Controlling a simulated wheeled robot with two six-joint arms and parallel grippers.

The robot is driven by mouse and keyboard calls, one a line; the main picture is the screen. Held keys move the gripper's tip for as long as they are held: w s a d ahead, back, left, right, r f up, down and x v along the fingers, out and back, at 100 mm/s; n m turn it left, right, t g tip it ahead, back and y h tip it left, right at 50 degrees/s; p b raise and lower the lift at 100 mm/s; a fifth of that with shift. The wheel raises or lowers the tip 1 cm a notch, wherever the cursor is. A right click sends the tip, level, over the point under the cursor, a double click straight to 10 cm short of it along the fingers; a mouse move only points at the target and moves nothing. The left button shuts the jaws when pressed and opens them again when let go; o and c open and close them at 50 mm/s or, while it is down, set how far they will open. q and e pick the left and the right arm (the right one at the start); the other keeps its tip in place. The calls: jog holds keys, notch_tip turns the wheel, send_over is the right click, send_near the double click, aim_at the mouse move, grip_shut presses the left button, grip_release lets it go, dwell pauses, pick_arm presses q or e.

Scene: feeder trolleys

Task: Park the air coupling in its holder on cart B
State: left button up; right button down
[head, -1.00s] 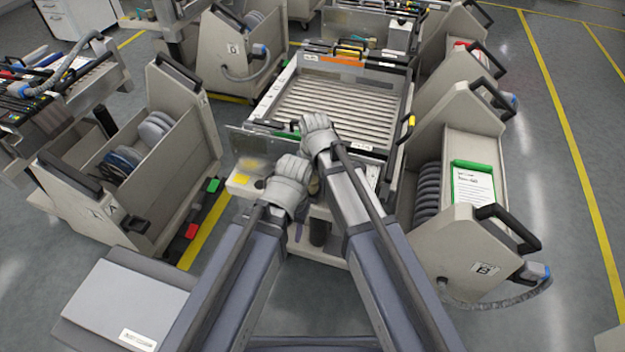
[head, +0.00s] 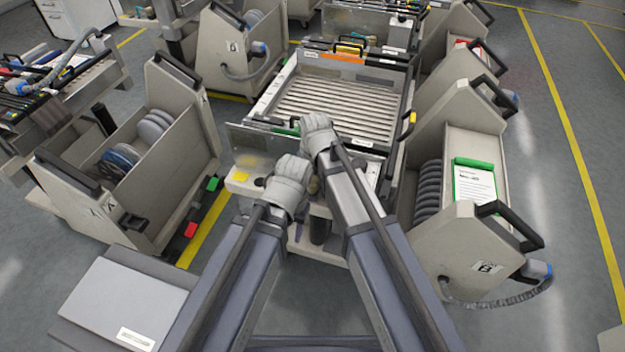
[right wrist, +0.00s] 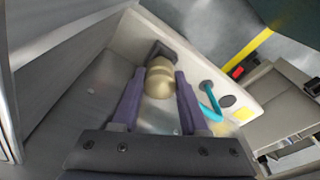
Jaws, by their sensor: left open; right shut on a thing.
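Cart B (head: 440,258) stands at the right, with a "B" label on its near end. My right gripper (head: 317,135) is over the front of the middle trolley, far from cart B. In the right wrist view, its fingers (right wrist: 160,85) are shut on a brass-coloured rounded knob (right wrist: 160,80). My left gripper (head: 290,180) is just below and left of it, open, with its fingertips hidden.
The middle trolley (head: 262,105) has a slatted roller top and is directly ahead. Cart A (head: 75,215) stands at the left with reels in it. A green clipboard (head: 475,180) lies on cart B. Bare floor (head: 575,260) lies right of cart B.

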jog(key=shift+f+b, duration=0.55)
jog(key=shift+c, duration=1.7)
grip_release()
jog(key=shift+r, duration=0.15)
jog(key=r+p, duration=0.5)
jog(key=s+r+p, duration=0.1)
jog(key=r+p, duration=0.1)
jog(key=p, duration=0.1)
jog(key=shift+d+r, duration=0.1)
jog(key=shift+r, duration=0.2)
